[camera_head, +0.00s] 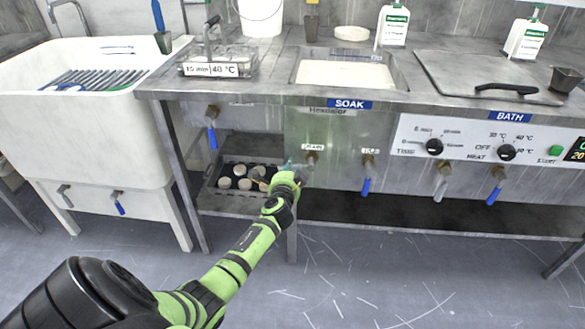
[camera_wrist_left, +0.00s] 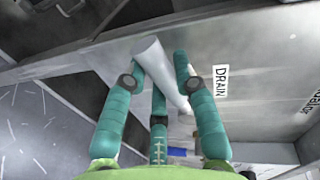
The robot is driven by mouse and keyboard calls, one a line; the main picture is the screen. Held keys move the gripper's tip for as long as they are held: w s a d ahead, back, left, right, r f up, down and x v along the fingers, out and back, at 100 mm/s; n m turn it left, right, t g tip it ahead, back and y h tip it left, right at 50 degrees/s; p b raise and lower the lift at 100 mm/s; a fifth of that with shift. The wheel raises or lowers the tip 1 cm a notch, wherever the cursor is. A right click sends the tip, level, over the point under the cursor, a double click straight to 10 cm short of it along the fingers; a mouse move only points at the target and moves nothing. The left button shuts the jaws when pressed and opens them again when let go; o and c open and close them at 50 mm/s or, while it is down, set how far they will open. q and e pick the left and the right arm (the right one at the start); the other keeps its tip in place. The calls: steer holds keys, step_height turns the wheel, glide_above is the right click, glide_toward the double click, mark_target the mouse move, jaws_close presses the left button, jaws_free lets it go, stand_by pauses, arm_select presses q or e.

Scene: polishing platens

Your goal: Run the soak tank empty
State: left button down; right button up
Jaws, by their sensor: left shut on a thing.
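The soak tank (camera_head: 396,66) is the basin set in the steel bench above the blue SOAK label (camera_head: 350,104). Pale whitish liquid or a pale floor shows in it; I cannot tell which. My left gripper (camera_head: 298,171) is at the bench front, below SOAK, at the drain valve (camera_head: 312,157). In the left wrist view the teal fingers (camera_wrist_left: 157,75) are shut around a pale grey lever handle (camera_wrist_left: 152,58), beside the DRAIN label (camera_wrist_left: 221,82). The gripper hides much of the valve in the head view. My right gripper is not in view.
A blue-handled valve (camera_head: 366,176) stands just right of the drain. The BATH control panel (camera_head: 470,140) is farther right. A crate (camera_head: 212,193) with round pale things sits on the lower shelf. A white sink (camera_head: 85,130) stands left. Bottles (camera_head: 393,27) stand behind.

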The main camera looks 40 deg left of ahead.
arm_select(q)
steer(key=shift+a+r+m, duration=0.1)
steer(key=shift+r+m, duration=0.2)
steer(key=shift+m, duration=0.1)
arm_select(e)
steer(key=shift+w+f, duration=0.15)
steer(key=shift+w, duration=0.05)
arm_select(q)
steer(key=c, duration=0.9)
jaws_free()
steer(key=shift+c, duration=0.2)
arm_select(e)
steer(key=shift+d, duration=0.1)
arm_select(q)
steer(key=v, duration=1.2)
